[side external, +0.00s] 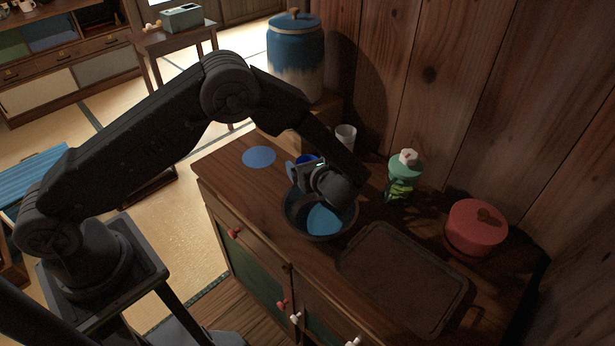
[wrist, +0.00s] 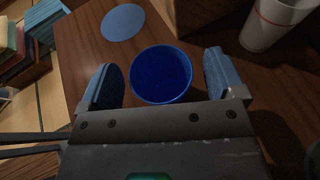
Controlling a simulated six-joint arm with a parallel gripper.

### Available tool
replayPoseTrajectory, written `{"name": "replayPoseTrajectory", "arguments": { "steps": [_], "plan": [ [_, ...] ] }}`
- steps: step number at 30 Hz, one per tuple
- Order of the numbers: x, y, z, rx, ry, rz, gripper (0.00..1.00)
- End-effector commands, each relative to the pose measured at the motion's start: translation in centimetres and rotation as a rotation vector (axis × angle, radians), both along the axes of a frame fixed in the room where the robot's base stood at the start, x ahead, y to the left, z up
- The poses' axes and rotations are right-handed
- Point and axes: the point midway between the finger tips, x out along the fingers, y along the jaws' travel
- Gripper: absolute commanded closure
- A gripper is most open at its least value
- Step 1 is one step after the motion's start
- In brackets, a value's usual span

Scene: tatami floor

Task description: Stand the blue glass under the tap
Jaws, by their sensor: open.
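The blue glass (wrist: 161,74) stands on the wooden cabinet top, its open mouth showing in the wrist view. In the side view only a bit of blue glass (side external: 305,158) shows behind my gripper. My gripper (wrist: 159,66) is open, with one finger on each side of the glass; I cannot tell if either touches it. In the side view my gripper (side external: 302,166) is low over the cabinet. A blue and cream lidded jar (side external: 295,58) stands on a wooden block at the back; no tap is clearly visible. A flat blue disc (side external: 258,157) lies left of the glass.
A white cup (side external: 345,137) stands behind my gripper, also in the wrist view (wrist: 272,22). A dark round bowl (side external: 293,218) with blue inside sits under my wrist. A green bottle (side external: 402,178), a red pot (side external: 476,230) and a brown tray (side external: 400,280) are to the right.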

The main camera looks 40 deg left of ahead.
Motion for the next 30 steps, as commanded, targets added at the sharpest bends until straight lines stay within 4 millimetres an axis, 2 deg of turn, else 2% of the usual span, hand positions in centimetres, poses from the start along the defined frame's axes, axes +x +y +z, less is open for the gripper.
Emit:
{"name": "replayPoseTrajectory", "arguments": {
  "steps": [2, 5, 24, 25, 26, 30],
  "plan": [
    [0.00, -0.03, 0.01, 0.000, 0.000, 0.000, 0.11],
    [-0.01, -0.04, 0.01, 0.000, 0.000, 0.000, 0.20],
    [-0.02, -0.05, 0.03, 0.000, 0.000, 0.000, 0.81],
    [0.00, -0.06, 0.06, 0.000, -0.001, 0.000, 0.81],
    [0.00, -0.06, 0.06, 0.000, -0.001, 0.000, 0.87],
    [0.00, -0.05, 0.08, 0.000, -0.001, 0.000, 0.87]
  ]
}}
